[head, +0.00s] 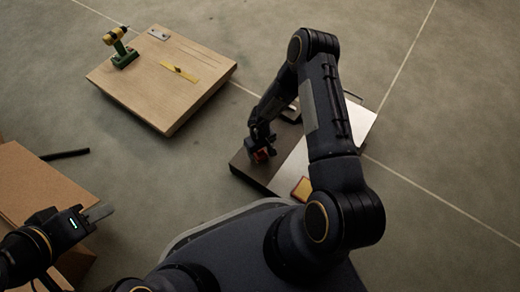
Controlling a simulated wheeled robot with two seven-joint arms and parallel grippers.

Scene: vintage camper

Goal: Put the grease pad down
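A small red block, apparently the grease pad (260,156), shows at the fingertips of my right gripper (262,150). The gripper points down over the dark left part of a low table (250,174) and seems shut on the block. Whether the block touches the tabletop is unclear. My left gripper (97,213) is at the lower left beside a cardboard box, away from the low table. Its fingers are seen edge-on, so their opening is unclear.
A yellow-brown pad (302,189) lies on the low table's light front part. My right arm hides the table's middle. A cardboard box (40,185) stands at left.

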